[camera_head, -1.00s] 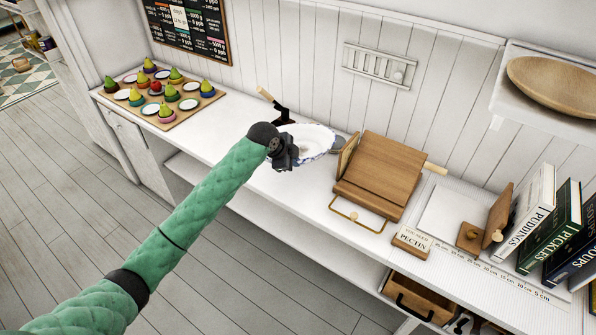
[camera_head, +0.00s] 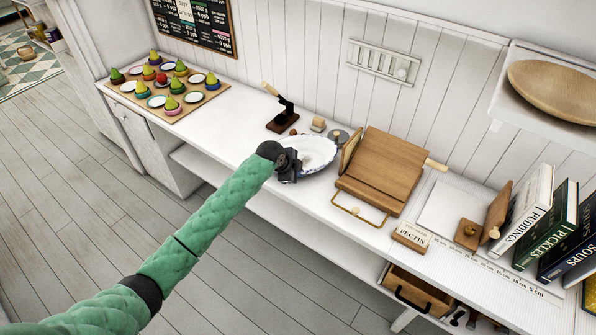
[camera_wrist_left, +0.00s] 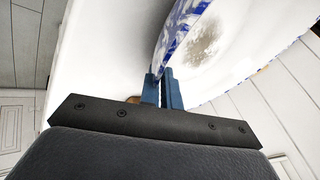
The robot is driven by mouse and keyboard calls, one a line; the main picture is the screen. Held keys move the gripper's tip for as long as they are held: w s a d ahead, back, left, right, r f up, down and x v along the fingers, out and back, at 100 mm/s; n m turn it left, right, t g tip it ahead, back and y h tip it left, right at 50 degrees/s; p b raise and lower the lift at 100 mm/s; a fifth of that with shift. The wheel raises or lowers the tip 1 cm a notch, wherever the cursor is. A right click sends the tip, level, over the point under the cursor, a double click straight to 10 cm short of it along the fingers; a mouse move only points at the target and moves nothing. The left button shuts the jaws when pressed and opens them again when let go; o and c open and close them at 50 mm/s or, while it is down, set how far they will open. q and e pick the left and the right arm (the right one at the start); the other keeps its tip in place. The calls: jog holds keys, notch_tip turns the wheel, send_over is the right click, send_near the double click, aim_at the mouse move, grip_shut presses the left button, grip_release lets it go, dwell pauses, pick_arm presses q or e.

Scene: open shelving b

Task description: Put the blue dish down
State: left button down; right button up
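The blue dish (camera_head: 314,152) is white with a blue patterned rim. My left gripper (camera_head: 296,163) is shut on its near left rim, and the dish is over the white counter, left of the wooden stand. In the left wrist view the two blue fingers (camera_wrist_left: 163,90) pinch the rim of the dish (camera_wrist_left: 225,45), with a brownish mark in its middle. I cannot tell whether its underside touches the counter. My right gripper is not in view.
A wooden book stand (camera_head: 383,172) stands close right of the dish. Behind the dish are a dark press with a wooden handle (camera_head: 283,115), a small block (camera_head: 318,124) and a grey disc (camera_head: 337,136). A tray (camera_head: 206,98) of coloured pieces is at left. Counter is bare between.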

pick_arm(q)
jog(key=c, duration=1.6)
grip_release()
